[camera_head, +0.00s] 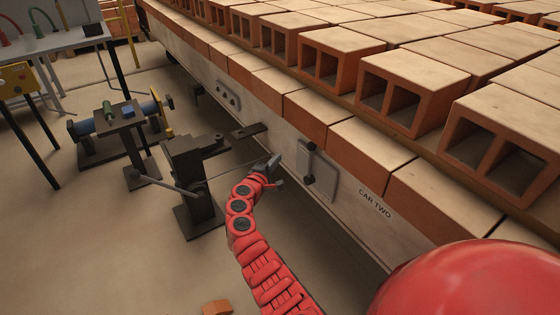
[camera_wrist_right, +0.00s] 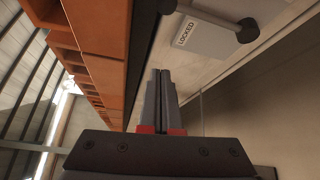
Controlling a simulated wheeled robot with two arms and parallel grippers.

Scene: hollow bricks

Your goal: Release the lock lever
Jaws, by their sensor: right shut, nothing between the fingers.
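The lock lever (camera_head: 306,162) is a dark bar with a round knob at each end, on a grey plate (camera_head: 322,180) on the side of the car marked CAR TWO. In the right wrist view the lever (camera_wrist_right: 205,15) is at the top, beside a white label (camera_wrist_right: 187,32) reading LOCKED. My right gripper (camera_head: 273,163) is just left of the plate in the head view, apart from the lever. Its fingers (camera_wrist_right: 160,75) are shut and empty. My left gripper is not in view.
A dark stand (camera_head: 192,175) with a flat arm and rod is left of my right gripper. A loose brick piece (camera_head: 216,307) lies on the floor. Floor at lower left is mostly clear.

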